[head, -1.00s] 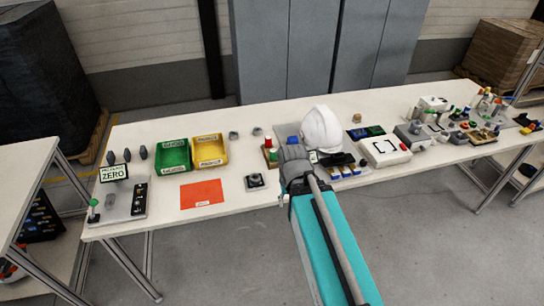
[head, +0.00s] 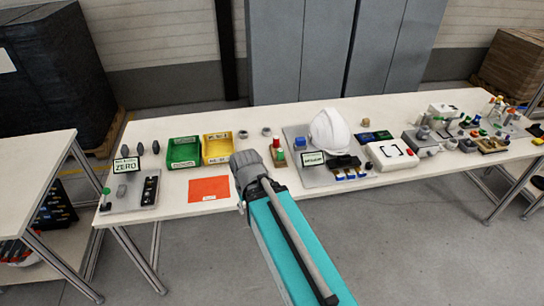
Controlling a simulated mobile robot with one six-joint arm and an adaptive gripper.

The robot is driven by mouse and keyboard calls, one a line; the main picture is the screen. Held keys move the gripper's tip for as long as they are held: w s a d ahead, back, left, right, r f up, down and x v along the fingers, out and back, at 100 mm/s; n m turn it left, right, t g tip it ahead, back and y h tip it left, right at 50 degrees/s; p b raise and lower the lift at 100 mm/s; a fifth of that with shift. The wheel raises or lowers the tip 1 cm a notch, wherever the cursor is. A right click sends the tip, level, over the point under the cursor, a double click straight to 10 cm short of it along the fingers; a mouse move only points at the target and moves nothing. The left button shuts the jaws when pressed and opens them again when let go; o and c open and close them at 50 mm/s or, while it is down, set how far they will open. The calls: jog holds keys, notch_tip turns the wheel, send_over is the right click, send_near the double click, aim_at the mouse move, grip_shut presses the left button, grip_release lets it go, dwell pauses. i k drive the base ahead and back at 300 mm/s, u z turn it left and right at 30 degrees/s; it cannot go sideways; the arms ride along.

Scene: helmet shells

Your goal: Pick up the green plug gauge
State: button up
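A small green piece (head: 281,156) stands beside a red one in a brown block (head: 277,166) near the middle of the table; it looks like the green plug gauge, but it is too small to be sure. Another green-topped piece (head: 106,192) stands on the grey plate at the far left. My gripper end (head: 244,163) is over the table, left of the brown block in the picture and at the right edge of the orange sheet. Its fingers are hidden behind my own arm, so its opening and any contents do not show.
A green bin (head: 183,165) and a yellow bin (head: 217,161) stand behind the orange sheet (head: 208,196). A white helmet (head: 329,131) sits right of the brown block. A white box (head: 392,154) and several small parts crowd the right side.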

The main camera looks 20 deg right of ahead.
aim_at(280, 152)
jog(key=u, duration=0.05)
jog(key=k, duration=0.9)
jog(key=z, duration=0.5)
jog(key=i, duration=1)
jog(key=u, duration=0.05)
